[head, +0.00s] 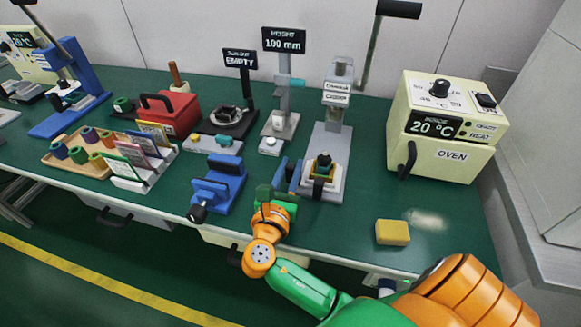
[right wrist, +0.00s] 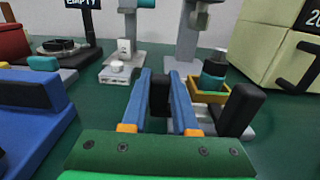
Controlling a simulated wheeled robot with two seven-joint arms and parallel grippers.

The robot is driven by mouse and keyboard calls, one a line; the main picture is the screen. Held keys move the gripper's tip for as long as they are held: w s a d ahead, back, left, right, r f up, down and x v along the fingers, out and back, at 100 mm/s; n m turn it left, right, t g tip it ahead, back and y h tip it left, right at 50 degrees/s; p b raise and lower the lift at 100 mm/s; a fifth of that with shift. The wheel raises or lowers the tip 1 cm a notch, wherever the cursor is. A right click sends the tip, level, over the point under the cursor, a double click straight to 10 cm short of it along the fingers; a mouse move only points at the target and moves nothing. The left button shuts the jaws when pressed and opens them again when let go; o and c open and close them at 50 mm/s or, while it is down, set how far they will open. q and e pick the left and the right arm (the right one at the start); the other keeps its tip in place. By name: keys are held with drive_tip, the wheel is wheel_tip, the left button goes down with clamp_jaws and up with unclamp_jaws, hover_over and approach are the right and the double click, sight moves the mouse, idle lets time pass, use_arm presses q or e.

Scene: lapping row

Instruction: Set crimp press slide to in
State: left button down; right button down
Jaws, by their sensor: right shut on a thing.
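The crimp press (head: 331,135) is a grey column with a labelled head and a long lever with a black grip, on a light grey base. Its slide (head: 318,192) is at the front end of the base, with a black upright block and a yellow nest (right wrist: 205,94) holding a dark green part (head: 323,163). My right gripper (head: 286,177) is just left of the slide in the head view. Its blue fingers close on a dark block (right wrist: 158,97); whether this belongs to the slide I cannot tell. My left gripper is out of view.
A blue vise-like fixture (head: 217,183) stands to the left of my right gripper. The oven (head: 447,125) is to the right of the press. A yellow block (head: 392,232) lies near the front edge. The height stand (head: 282,118) is behind to the left.

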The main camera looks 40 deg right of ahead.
drive_tip(key=p+x, duration=0.1)
drive_tip(key=x, duration=0.3)
drive_tip(key=shift+w+d, duration=0.1)
drive_tip(key=shift+d, duration=0.05)
drive_tip(key=c, duration=0.7)
unclamp_jaws()
drive_tip(key=v, duration=0.7)
